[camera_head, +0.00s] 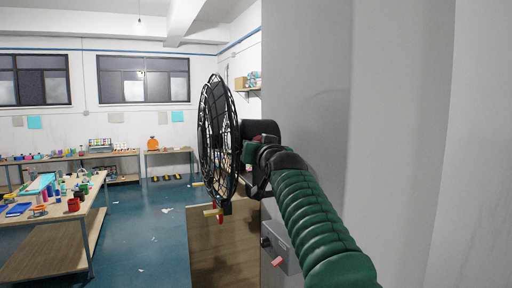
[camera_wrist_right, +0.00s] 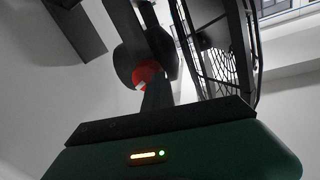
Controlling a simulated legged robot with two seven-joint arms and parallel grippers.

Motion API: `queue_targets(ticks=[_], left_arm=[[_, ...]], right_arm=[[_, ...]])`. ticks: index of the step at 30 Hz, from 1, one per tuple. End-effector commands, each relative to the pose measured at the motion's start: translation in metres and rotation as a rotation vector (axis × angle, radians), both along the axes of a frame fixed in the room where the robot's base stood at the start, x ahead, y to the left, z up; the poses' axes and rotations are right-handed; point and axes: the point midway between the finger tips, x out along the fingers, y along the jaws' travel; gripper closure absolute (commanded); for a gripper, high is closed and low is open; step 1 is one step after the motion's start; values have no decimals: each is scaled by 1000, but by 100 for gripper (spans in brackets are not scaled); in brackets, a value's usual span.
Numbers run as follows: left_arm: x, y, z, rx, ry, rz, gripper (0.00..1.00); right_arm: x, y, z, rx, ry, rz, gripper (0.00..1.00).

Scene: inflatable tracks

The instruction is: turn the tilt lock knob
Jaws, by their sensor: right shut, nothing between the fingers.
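A black fan with a round wire cage (camera_head: 217,140) stands upright in the middle of the head view, seen nearly edge-on. Its dark motor housing (camera_head: 258,129) is behind the cage, on the right. A round red knob (camera_wrist_right: 147,75) with a pale mark shows on the fan's black mount in the right wrist view. The cage (camera_wrist_right: 224,60) is right of it there. My right gripper (camera_wrist_right: 157,92) is shut and empty, its dark fingers just below the knob and partly overlapping it in view; I cannot tell whether they touch. My left gripper is out of view.
A wooden surface (camera_head: 225,250) and a grey box (camera_head: 282,239) with a pinkish handle are below the fan. A wide grey pillar (camera_head: 305,90) is close on the right. A cluttered worktable (camera_head: 60,205) stands left, with open blue floor (camera_head: 145,240) between.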

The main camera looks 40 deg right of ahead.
Motion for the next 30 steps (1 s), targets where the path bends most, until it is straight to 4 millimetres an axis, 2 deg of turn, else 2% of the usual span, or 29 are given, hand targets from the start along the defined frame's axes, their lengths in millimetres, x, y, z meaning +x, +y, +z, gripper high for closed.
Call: queue_targets(ticks=[2,17,30], left_arm=[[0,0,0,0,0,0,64],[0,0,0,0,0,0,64],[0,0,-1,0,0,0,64]], right_arm=[[1,0,-1,-3,1,-1,99],[1,1,0,-3,-1,0,34],[1,-1,-1,0,-1,0,34]])
